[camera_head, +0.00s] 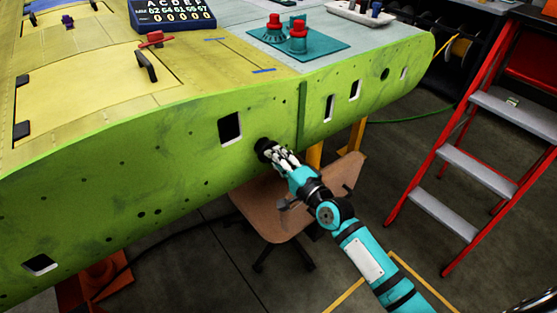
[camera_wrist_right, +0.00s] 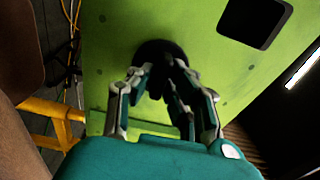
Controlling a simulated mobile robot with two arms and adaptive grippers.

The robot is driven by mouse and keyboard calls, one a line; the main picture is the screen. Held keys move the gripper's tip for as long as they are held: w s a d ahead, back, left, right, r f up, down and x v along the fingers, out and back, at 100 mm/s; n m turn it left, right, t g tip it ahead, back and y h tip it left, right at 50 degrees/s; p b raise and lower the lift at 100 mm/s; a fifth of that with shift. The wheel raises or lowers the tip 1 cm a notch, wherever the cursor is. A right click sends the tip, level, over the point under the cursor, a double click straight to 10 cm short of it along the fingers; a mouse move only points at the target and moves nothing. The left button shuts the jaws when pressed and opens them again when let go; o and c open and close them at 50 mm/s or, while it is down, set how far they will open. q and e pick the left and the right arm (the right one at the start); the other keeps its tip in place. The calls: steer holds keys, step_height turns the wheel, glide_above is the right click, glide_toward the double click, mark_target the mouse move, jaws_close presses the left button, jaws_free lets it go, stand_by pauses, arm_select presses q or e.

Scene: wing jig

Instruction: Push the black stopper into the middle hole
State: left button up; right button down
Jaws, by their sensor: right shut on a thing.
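The black stopper (camera_head: 264,147) is a dark round piece at the green side face of the wing (camera_head: 180,150), below and right of a square opening. My right gripper (camera_head: 270,151) is shut on it, fingers reaching up and left to the face. In the right wrist view the stopper (camera_wrist_right: 158,50) shows as a dark disc against the green face, with my right gripper (camera_wrist_right: 162,72) around its near side. The stopper and fingers hide any hole behind them, so I cannot tell how deep the stopper sits. My left gripper is not in view.
A square opening (camera_head: 230,127) is close by, and a dark round spot (camera_head: 384,74) lies farther right on the face. A brown chair (camera_head: 290,205) stands below my right arm. A red stepladder (camera_head: 465,160) stands at right. Red-topped pieces lie on a teal mat (camera_head: 325,60) on the wing.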

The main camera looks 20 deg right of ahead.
steer(key=shift+x, duration=1.4)
steer(key=c, duration=1.2)
jaws_free()
steer(key=shift+s+f, duration=0.1)
steer(key=v, duration=1.1)
steer(key=shift+s+d, duration=0.15)
steer(key=shift+s, duration=0.25)
